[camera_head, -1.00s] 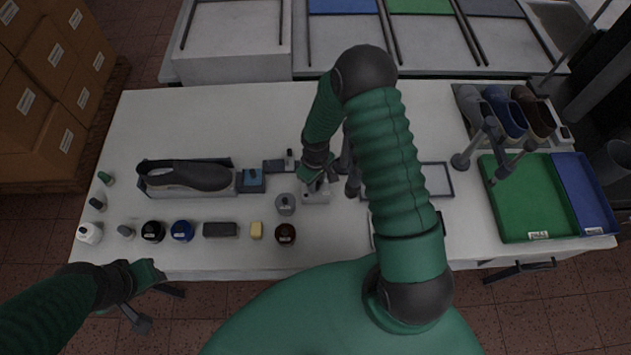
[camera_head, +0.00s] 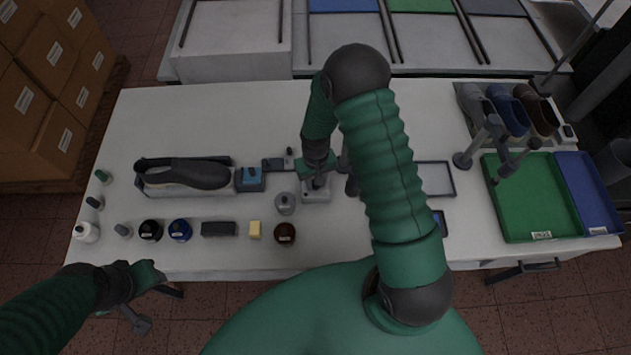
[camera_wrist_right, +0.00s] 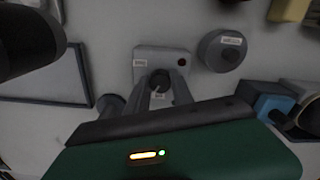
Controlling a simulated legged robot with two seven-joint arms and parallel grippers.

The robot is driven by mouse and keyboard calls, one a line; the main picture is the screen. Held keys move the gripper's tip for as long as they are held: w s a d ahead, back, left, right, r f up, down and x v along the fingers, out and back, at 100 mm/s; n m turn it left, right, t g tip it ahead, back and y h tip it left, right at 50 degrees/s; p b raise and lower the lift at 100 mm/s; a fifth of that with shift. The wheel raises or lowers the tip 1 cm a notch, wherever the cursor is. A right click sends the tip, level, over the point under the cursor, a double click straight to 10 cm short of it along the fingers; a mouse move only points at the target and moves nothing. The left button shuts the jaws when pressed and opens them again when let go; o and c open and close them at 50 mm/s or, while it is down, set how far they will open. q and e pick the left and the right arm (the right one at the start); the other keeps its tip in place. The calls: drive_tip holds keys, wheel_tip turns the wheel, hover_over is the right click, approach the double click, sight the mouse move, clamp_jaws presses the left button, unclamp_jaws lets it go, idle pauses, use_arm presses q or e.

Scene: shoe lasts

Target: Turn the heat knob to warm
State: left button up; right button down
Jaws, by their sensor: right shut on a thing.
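The heat knob (camera_wrist_right: 160,80) is a dark round knob with a light pointer mark, on a small light-grey control box (camera_wrist_right: 165,58). In the right wrist view the box carries a red light and small labels; I cannot read them. In the head view the box (camera_head: 316,195) stands mid-table under my right arm. My right gripper (camera_wrist_right: 161,92) is shut on the knob, with a finger on each side of it. In the head view the right gripper (camera_head: 316,180) partly hides the box.
A round grey lidded container (camera_head: 285,203) stands just left of the box. A shoe last (camera_head: 190,174) lies in a dark tray further left. Several jars, a brush and a yellow block (camera_head: 255,230) line the front. A green tray (camera_head: 540,205) is at right.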

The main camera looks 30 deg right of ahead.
drive_tip(key=m, duration=0.3)
drive_tip(key=shift+w+m+b, duration=0.1)
drive_tip(key=shift+m+b, duration=0.2)
drive_tip(key=shift+m, duration=1.6)
drive_tip(key=c, duration=1.1)
unclamp_jaws()
wheel_tip(320, 180, up, 17)
drive_tip(key=b, duration=0.2)
